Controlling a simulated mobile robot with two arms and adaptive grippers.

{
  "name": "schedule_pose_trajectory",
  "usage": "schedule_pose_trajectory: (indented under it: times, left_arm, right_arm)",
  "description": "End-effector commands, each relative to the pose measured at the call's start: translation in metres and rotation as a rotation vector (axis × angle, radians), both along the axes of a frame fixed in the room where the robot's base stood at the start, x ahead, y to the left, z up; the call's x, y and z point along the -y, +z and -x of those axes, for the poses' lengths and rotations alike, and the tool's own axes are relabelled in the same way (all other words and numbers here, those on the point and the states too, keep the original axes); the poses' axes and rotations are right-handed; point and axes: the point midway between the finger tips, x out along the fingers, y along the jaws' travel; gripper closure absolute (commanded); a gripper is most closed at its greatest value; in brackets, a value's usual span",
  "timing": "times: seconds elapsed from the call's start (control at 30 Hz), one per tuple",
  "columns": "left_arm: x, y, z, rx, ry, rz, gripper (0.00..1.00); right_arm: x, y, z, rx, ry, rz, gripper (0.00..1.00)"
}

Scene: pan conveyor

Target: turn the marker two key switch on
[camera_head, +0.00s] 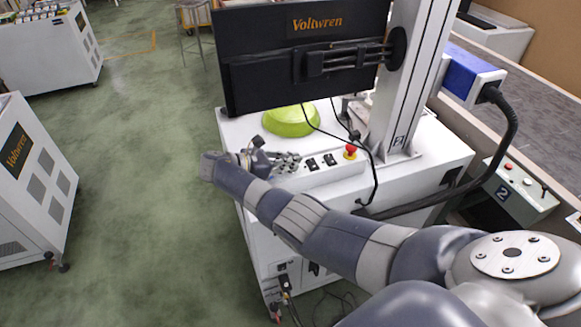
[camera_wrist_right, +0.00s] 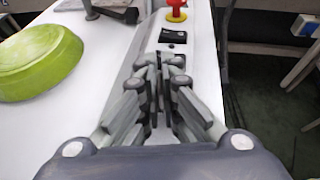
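A white control strip (camera_head: 334,172) with a red knob on a yellow base (camera_head: 350,151) and black switches (camera_head: 320,162) lies along the front of the white cabinet top. A "2" marker (camera_head: 399,141) is on the column behind it. My right gripper (camera_head: 293,160) is low over the strip's left end. In the right wrist view my right gripper (camera_wrist_right: 163,65) points along the strip towards the red knob (camera_wrist_right: 176,12), its fingers close together with a narrow gap. Whether they hold a key is hidden, and I cannot make out a key. My left gripper is not in view.
A green bowl-like object (camera_head: 291,121) sits behind the strip, under a black monitor (camera_head: 305,55). A black cable (camera_head: 374,185) hangs at the strip's right. Another box marked "2" (camera_head: 520,190) stands by the conveyor (camera_head: 530,75).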

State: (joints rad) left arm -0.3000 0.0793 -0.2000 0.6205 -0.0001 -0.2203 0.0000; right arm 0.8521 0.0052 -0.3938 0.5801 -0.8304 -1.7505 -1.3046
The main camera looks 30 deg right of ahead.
Motion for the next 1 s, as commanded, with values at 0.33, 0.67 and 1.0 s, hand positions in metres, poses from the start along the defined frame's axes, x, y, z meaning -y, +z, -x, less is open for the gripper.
schedule_pose_trajectory:
  times: [0.33,0.67,1.0]
  left_arm:
    - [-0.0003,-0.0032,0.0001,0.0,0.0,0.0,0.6]
    - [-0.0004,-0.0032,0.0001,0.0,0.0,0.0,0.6]
    - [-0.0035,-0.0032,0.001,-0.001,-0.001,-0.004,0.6]
  right_arm:
    - [0.0001,-0.0011,0.001,-0.003,-0.018,-0.002,1.0]
    - [0.0003,-0.0009,0.0008,-0.002,-0.018,-0.002,0.76]
    - [-0.0048,0.0018,-0.0005,0.0,-0.015,-0.002,0.76]
